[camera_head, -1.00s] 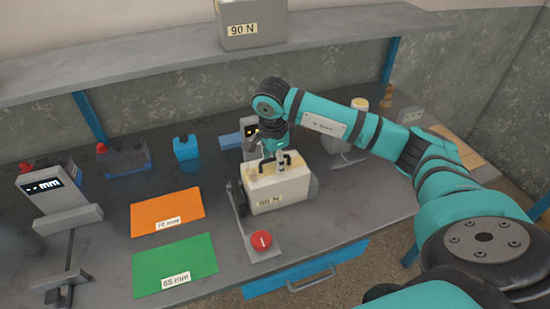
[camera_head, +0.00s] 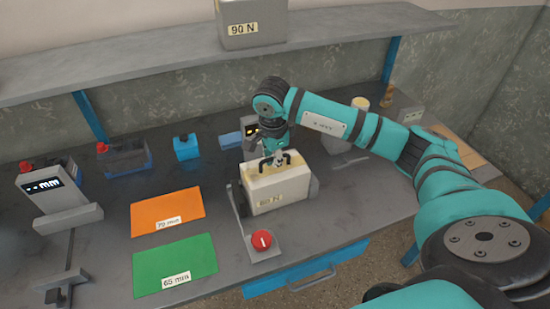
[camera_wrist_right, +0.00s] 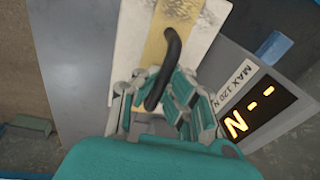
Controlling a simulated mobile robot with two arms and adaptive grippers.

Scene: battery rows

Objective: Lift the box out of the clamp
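The pale box (camera_head: 282,193) with a tan top band stands upright in the clamp (camera_head: 315,186), a dark jaw showing at its side. Its front label seems to read 80 N. A black handle (camera_wrist_right: 172,50) arches over its top. My right gripper (camera_head: 281,159) is at this handle, pointing down. In the right wrist view its fingers (camera_wrist_right: 155,103) are apart, one side left and one side right of the handle, with gaps visible; the fingertips are partly hidden. My left gripper is not in view.
A red knob (camera_head: 262,239) sits on the plate in front of the box. A display (camera_wrist_right: 258,110) marked MAX 120 N stands behind. An orange mat (camera_head: 166,211) and a green mat (camera_head: 174,262) lie left. A shelf (camera_head: 150,75) with a 90 N block (camera_head: 250,24) runs above.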

